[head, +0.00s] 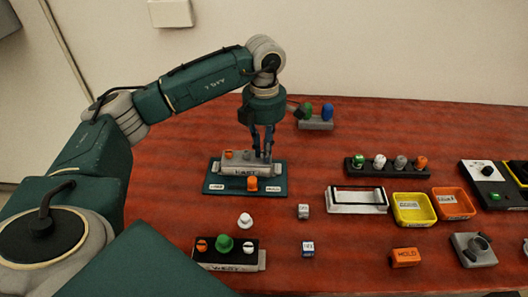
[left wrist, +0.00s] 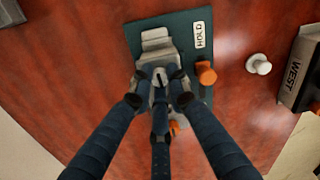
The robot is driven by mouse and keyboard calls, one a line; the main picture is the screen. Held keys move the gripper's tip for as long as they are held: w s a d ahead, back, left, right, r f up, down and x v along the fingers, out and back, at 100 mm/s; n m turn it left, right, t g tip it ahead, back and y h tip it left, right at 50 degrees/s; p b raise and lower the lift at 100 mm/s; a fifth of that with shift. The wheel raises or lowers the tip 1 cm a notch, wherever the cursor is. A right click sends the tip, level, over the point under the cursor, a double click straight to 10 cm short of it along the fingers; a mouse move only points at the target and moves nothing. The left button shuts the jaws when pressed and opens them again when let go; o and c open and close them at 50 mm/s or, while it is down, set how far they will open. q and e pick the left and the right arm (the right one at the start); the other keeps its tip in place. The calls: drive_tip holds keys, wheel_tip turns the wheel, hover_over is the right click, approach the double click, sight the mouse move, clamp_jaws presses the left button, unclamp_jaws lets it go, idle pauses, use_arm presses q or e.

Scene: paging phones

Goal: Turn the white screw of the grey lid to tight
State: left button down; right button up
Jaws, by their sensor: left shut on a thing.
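The grey lid (head: 243,159) sits on a grey box (head: 238,170) on a teal mat (head: 215,187). An orange screw (head: 228,154) and a grey knob (head: 246,155) stand on the lid. My left gripper (head: 262,157) points straight down at the lid's right end. In the left wrist view my left gripper (left wrist: 160,82) is shut around the pale slotted head of the white screw (left wrist: 158,74). In the head view the fingers hide this screw. Its tightness cannot be told. My right gripper is not in view.
An orange peg (head: 252,184) stands on the mat before the box. A loose white knob (head: 245,220) and a black-lidded unit (head: 228,252) are nearer. A rack of knobs (head: 388,167), yellow bin (head: 413,208) and orange bin (head: 453,203) are at the right.

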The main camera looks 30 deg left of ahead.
use_arm(q)
drive_tip(key=shift+d+m, duration=0.1)
drive_tip(key=shift+m, duration=0.6)
drive_tip(key=c, duration=1.7)
unclamp_jaws()
drive_tip(key=shift+o, duration=0.2)
wheel_tip(320, 180, up, 12)
